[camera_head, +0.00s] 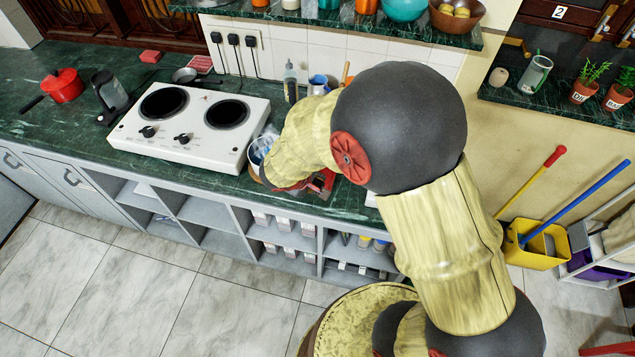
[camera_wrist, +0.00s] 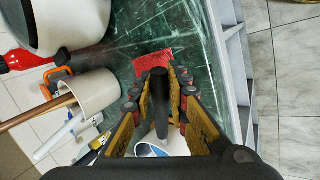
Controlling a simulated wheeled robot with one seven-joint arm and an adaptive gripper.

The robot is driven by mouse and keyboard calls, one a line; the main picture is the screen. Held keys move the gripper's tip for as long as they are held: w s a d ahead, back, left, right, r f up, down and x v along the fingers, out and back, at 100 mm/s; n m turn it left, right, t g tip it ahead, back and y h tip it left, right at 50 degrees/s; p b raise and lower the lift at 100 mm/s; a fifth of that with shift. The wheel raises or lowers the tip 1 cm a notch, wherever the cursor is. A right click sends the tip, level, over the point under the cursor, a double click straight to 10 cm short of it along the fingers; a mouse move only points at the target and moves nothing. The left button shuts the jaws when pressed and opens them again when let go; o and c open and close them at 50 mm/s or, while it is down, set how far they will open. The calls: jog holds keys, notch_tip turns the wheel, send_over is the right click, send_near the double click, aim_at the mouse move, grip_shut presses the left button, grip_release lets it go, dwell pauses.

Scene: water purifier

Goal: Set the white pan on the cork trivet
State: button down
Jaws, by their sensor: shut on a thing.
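My gripper (camera_wrist: 166,88) is shut on the black handle (camera_wrist: 161,105) of the white pan, between its yellow fingers. In the wrist view, part of the pan (camera_wrist: 152,150), white with blue inside, shows at the bottom behind the handle. In the head view, the pan (camera_head: 262,147) shows as a white rim with blue inside, just right of the hob. My arm hides the rest of it. A small brown edge (camera_head: 254,172) below the pan may be the cork trivet; I cannot tell whether they touch.
A white two-plate hob (camera_head: 190,125) stands left of the pan, with a red pot (camera_head: 64,86) farther left. A beige utensil holder (camera_wrist: 92,90) and a red item (camera_wrist: 154,62) are near my gripper. The green counter's front edge is close.

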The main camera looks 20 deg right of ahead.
jog(key=c, duration=1.7)
grip_release()
jog(key=shift+c, duration=0.2)
jog(key=shift+r, duration=0.1)
jog(key=p+v, duration=0.3)
jog(key=v, duration=0.9)
jog(key=s+d+r+m+y, duration=0.1)
jog(key=s+r+m+y, duration=0.1)
jog(key=s+r, duration=0.3)
jog(key=s+d+r+m+t+y, duration=0.1)
jog(key=s+r+m, duration=0.1)
jog(key=s+r, duration=0.4)
jog(key=s+d+r+m+y, duration=0.1)
jog(key=s+r+m+y, duration=0.1)
jog(key=s+r, duration=0.3)
jog(key=shift+s+d+r+m+t+y, duration=0.15)
jog(key=shift+r+m, duration=0.05)
jog(key=shift+r, duration=0.8)
jog(key=shift+s+d+r+m+t+y, duration=0.1)
jog(key=shift+s+r+m+t+y, duration=0.1)
jog(key=shift+r, duration=0.8)
